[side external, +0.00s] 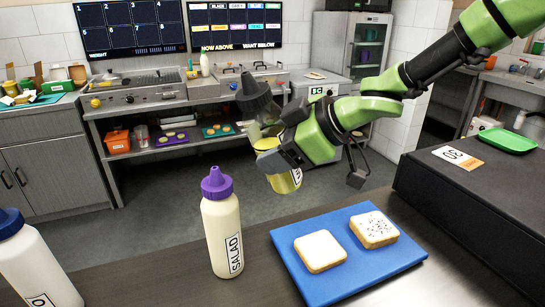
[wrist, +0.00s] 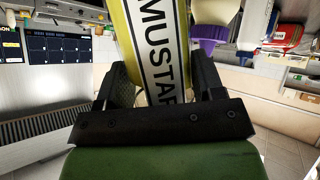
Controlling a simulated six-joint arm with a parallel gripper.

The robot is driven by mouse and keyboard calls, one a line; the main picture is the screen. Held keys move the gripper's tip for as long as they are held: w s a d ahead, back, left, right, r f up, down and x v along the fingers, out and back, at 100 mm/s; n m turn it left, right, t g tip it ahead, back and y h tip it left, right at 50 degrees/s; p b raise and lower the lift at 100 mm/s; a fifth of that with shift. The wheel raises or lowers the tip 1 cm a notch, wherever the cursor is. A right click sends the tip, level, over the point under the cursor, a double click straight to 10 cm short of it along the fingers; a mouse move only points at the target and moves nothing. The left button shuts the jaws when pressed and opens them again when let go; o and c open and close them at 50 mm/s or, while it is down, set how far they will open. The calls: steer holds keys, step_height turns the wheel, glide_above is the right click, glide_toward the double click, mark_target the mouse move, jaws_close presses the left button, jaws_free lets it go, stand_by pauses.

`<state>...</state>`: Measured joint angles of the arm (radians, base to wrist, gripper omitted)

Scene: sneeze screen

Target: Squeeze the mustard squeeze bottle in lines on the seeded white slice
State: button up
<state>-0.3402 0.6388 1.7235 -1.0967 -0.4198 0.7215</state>
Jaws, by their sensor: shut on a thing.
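My gripper (side external: 285,150) is shut around the yellow mustard squeeze bottle (side external: 287,182). It holds the bottle in the air, behind and to the left of the blue board, with a dark grey cap (side external: 256,98) at the upper left, so the bottle is tilted with its cap up. In the wrist view the bottle (wrist: 155,50), labelled MUSTAR..., stands between both fingers; its ends are out of frame or hidden. The seeded white slice (side external: 374,229) lies flat on the right of the blue board (side external: 348,270). No mustard shows on it.
A plain white slice (side external: 320,251) lies to its left on the board. A cream SALAD bottle with a purple cap (side external: 222,230) stands left of the board. A blue-capped white bottle (side external: 35,265) stands at the far left. A black raised unit (side external: 470,190) borders the right.

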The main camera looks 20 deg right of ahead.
steer(key=w+d+f+n+h, duration=0.1)
steer(key=d+f+n, duration=0.2)
steer(key=d, duration=0.6)
steer(key=w+d+f+n+t+h, duration=0.1)
steer(key=d+n, duration=0.4)
steer(key=d, duration=0.5)
steer(key=w+d+f+n+h, duration=0.1)
steer(key=d+f+n, duration=0.3)
steer(key=d, duration=0.6)
steer(key=shift+w+f+n+t+h, duration=0.3)
steer(key=shift+f+n+t+h, duration=0.1)
steer(key=shift+f+h, duration=0.45)
steer(key=o, duration=0.3)
steer(key=shift+d+r, duration=0.1)
steer(key=shift+c, duration=0.4)
steer(key=shift+s+d+r+n+t+h, duration=0.1)
steer(key=shift+s+r+n+t+h, duration=0.2)
steer(key=shift+n+t+h, duration=0.6)
steer(key=shift+s+r+n+t+h, duration=0.25)
steer(key=shift+s+n+t, duration=0.3)
steer(key=shift+t, duration=0.75)
steer(key=shift+s+d+r+n+t+h, duration=0.1)
steer(key=shift+s+r+n+t+h, duration=0.15)
steer(key=shift+n+t+h, duration=0.55)
